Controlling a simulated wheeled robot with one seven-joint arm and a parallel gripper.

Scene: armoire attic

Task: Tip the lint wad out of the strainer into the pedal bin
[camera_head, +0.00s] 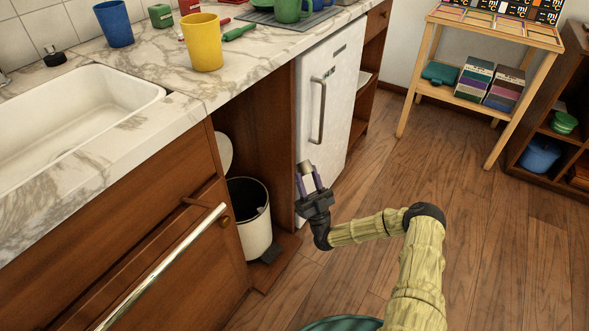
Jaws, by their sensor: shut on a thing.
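The white pedal bin (254,228) stands on the floor in the open bay under the counter. Its round lid (225,152) is raised, so the dark inside shows, and its pedal is at the foot. My gripper (308,175) is to the right of the bin, in front of the white fridge's lower left edge and apart from the bin. Its fingers are shut on a small grey, cup-like thing, which I take to be the strainer (305,167). The lint wad cannot be made out, and the strainer's inside is hidden.
The wooden cabinet with a long metal handle (165,270) borders the bin on the left. The fridge (330,85) stands to its right. The counter (160,70) overhangs the bay. Wooden floor (450,190) is clear to the right, up to a shelf stand (480,80).

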